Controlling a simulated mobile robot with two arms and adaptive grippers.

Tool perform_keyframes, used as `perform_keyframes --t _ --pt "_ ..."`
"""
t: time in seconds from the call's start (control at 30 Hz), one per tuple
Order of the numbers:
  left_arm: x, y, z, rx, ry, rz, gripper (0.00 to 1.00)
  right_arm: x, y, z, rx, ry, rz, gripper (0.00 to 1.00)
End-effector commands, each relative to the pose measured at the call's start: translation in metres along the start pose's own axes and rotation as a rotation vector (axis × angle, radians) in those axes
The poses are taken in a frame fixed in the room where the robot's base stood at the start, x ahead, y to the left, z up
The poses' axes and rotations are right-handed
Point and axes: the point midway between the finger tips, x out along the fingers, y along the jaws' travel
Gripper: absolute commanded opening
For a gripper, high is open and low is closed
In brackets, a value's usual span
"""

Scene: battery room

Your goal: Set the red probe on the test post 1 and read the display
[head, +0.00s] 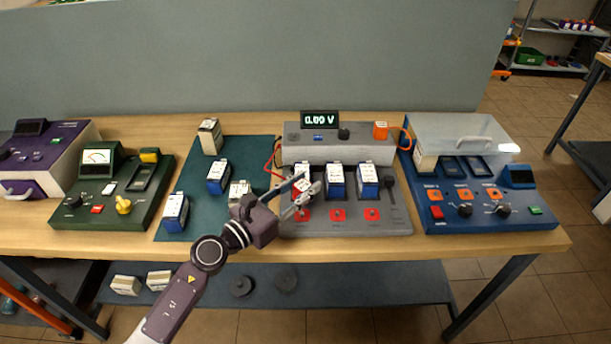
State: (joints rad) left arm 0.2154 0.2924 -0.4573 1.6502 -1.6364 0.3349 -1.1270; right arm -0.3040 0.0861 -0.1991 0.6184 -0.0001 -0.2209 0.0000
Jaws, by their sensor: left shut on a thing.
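The test station (399,222) is a grey console with a lit display (320,119) that reads about 0.00 V. Three blue-and-white batteries stand in a row on it, the middle one (335,179) and right one (368,180) in clear view. The left one is partly hidden by my left gripper (304,192). Three red pads with posts lie along the front, such as the left one (303,215); no numbers are legible. My left gripper is shut over the left battery area, near a red lead (269,161). The held thing, likely the red probe, is mostly hidden. My right gripper is out of view.
A green mat (253,149) left of the station holds several batteries. A green meter device (62,213) and a purple device (62,165) stand farther left. A blue device (470,222) with a clear cover is at right. The wooden table (190,128) has a lower shelf.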

Motion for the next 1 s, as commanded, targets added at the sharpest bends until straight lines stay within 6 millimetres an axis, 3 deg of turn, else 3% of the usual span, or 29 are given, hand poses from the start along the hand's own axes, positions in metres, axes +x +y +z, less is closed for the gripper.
perform_keyframes --t 0.23,0.6,1.0 --pt "0.000 0.000 -0.020 0.000 -0.001 0.000 0.03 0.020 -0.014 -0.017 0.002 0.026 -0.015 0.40" --pt "0.000 0.000 -0.054 -0.001 -0.001 -0.001 0.03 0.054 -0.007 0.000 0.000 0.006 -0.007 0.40" --pt "0.000 0.000 -0.055 -0.001 -0.001 -0.001 0.03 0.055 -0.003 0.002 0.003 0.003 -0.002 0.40"
